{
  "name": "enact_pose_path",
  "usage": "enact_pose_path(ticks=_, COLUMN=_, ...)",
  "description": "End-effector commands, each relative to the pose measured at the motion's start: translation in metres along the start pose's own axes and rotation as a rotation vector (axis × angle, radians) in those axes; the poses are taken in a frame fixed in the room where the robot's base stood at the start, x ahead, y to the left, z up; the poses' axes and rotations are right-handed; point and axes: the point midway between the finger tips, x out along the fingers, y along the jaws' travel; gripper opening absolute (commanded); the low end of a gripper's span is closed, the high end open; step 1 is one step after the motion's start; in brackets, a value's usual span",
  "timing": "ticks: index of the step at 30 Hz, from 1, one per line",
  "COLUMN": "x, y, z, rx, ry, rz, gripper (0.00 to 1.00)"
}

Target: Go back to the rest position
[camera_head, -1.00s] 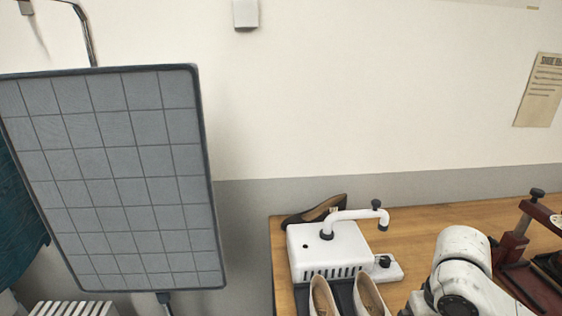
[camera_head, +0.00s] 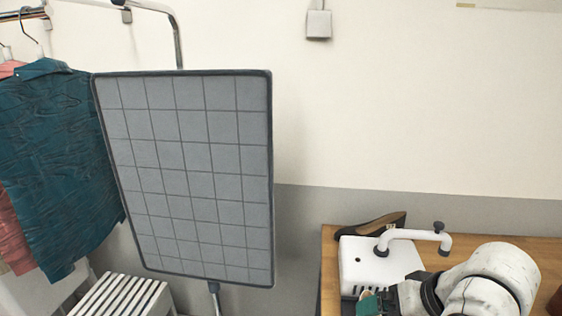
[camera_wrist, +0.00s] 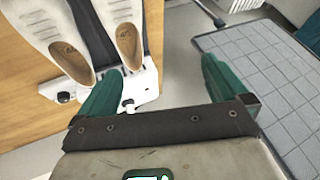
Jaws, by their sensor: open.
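My gripper (camera_wrist: 162,66) is open, with its two green fingers wide apart and nothing between them. In the wrist view it points toward the table's side edge. A pair of cream shoes (camera_wrist: 122,12) lies beyond the left finger, on a dark rest of the white machine (camera_wrist: 146,86). In the head view one green finger of my gripper (camera_head: 369,303) shows low, in front of the white machine (camera_head: 372,262). My arm hides the machine's lower right part, and the shoes are out of sight there.
A grey gridded panel (camera_head: 190,180) on a stand is left of the wooden table (camera_head: 328,265); it also shows in the wrist view (camera_wrist: 268,85). A dark shoe (camera_head: 375,226) lies behind the machine. Hanging clothes (camera_head: 62,160) and a slatted stool (camera_head: 120,298) are at left.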

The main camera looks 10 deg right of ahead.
Motion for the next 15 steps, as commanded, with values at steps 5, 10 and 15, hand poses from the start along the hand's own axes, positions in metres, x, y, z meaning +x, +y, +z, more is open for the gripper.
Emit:
enact_pose_path(ticks=5, x=0.017, y=-0.038, z=0.008, rx=-0.018, ry=0.089, rz=-0.108, gripper=1.00)
enact_pose_path(ticks=10, x=0.040, y=-0.041, z=0.040, rx=-0.020, ry=0.120, rz=-0.116, gripper=1.00)
enact_pose_path(ticks=15, x=0.062, y=-0.019, z=0.092, rx=-0.048, ry=0.100, rz=-0.044, gripper=1.00)
